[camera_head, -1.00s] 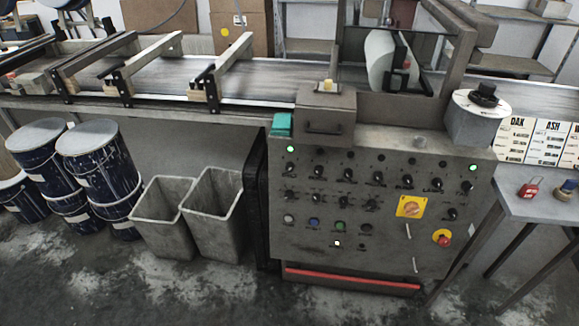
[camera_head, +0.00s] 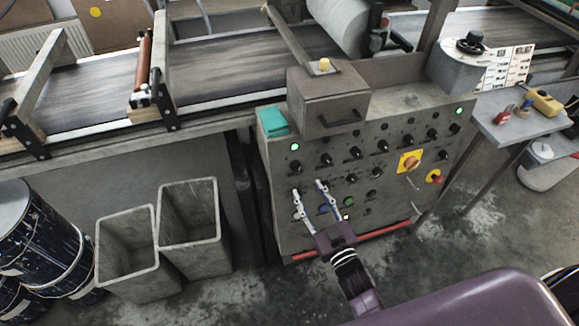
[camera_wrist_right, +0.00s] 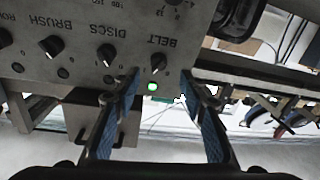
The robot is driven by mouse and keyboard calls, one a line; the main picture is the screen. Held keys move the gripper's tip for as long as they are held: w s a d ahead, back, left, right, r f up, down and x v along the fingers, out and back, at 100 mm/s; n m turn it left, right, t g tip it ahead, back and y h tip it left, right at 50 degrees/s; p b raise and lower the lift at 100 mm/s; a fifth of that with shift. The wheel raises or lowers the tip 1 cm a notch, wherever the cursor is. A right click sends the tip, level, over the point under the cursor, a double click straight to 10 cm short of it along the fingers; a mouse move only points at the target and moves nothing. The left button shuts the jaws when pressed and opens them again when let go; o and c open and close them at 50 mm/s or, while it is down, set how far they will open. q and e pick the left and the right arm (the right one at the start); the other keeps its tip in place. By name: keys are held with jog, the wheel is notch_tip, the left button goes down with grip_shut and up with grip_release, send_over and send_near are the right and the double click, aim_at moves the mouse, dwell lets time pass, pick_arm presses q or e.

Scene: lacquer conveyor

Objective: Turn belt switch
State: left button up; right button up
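The belt switch (camera_wrist_right: 158,62), a small black knob beside the word BELT, shows upside down in the right wrist view. A lit green lamp (camera_wrist_right: 153,87) is next to it. In the head view the knob (camera_head: 297,168) sits at the left end of the top row on the grey control panel (camera_head: 285,225), below the lamp. My right gripper (camera_head: 308,189) is open and empty in front of the panel's left part, its fingertips a little below the knob. In the wrist view the blue-padded fingers (camera_wrist_right: 160,88) stand apart, with the knob beyond the gap between them. My left gripper is not in view.
Other black knobs, including DISCS (camera_wrist_right: 106,54) and BRUSH (camera_wrist_right: 48,46), are close by. Grey bins (camera_head: 190,235) stand left; a conveyor (camera_head: 240,60) runs behind.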

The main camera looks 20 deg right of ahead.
aim_at(299, 169)
jog(key=w, duration=0.3)
jog(key=shift+w+r, duration=0.1)
jog(key=shift+r, duration=0.05)
jog(key=w, duration=0.4)
jog(key=shift+w+a, duration=0.1)
jog(key=shift+a, duration=0.2)
jog(key=c, duration=0.7)
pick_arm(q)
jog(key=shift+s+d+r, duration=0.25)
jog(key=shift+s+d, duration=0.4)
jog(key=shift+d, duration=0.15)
pick_arm(e)
grip_shut()
